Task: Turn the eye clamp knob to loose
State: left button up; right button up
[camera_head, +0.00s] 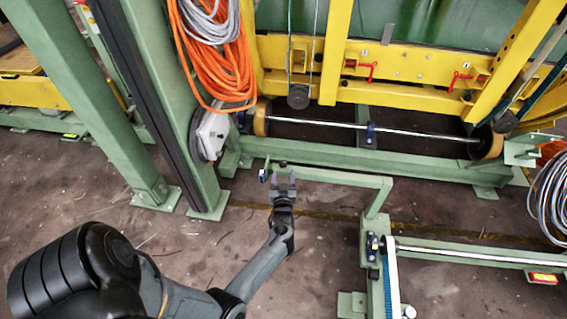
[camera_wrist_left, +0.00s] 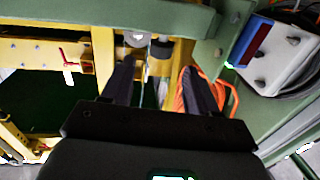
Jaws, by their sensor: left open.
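My left gripper (camera_head: 284,180) is open and empty, its two fingers pointing at the thin green beam. A small dark knob-like part (camera_head: 283,163) sits on that beam, just beyond the fingertips. In the left wrist view the open fingers (camera_wrist_left: 156,66) frame a small round grey knob (camera_wrist_left: 137,38) by the green beam at the top. The fingers appear apart from it. I cannot tell for certain which part is the eye clamp knob, or whether it is tight or loose. My right gripper is not in view.
The green beam (camera_head: 335,177) runs across in front of the gripper. A green post (camera_head: 155,90) and orange cable (camera_head: 215,65) stand left. Red handles (camera_head: 361,69) sit on the yellow frame (camera_head: 400,62) behind. A rail (camera_head: 470,255) lies at right.

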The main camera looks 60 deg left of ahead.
aim_at(283, 166)
pick_arm(q)
jog(key=b+x, duration=0.3)
jog(key=x, duration=0.4)
jog(key=shift+w+a+f+b, duration=0.1)
jog(key=shift+w+a+b, duration=0.1)
jog(key=shift+a+b, duration=0.15)
jog(key=shift+w+a, duration=0.25)
jog(key=shift+a, duration=0.2)
jog(key=c, duration=0.9)
